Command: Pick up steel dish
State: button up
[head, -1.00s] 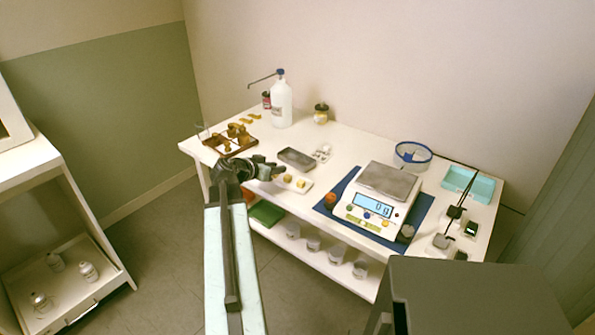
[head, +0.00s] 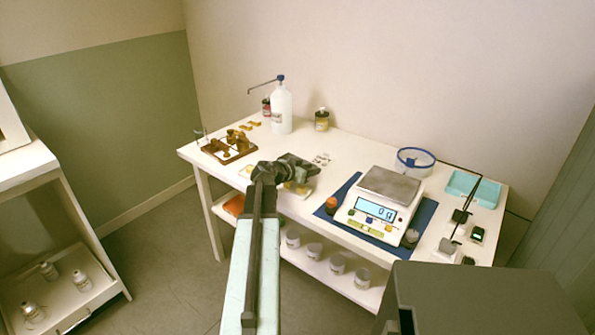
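My gripper (head: 300,168) is over the front middle of the white table (head: 345,150), seen from behind, and my arm hides much of the area below it. I cannot tell whether its fingers are open or shut. No steel dish shows clearly now; a dark grey shallow rectangular dish seen earlier in this area is now covered by my gripper. I cannot tell whether the gripper touches it. A steel weighing pan (head: 390,184) sits on top of the white scale (head: 375,212), right of my gripper.
A white pump bottle (head: 281,108), a yellow-labelled jar (head: 321,120) and a wooden stand (head: 229,148) are at the back left. A blue-rimmed bowl (head: 414,160) and teal tray (head: 473,188) are at the right. Several cups stand on the lower shelf.

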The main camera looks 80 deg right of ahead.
jog(key=shift+s+d, duration=0.1)
jog(key=shift+d, duration=0.05)
grip_shut()
dwell(1.3)
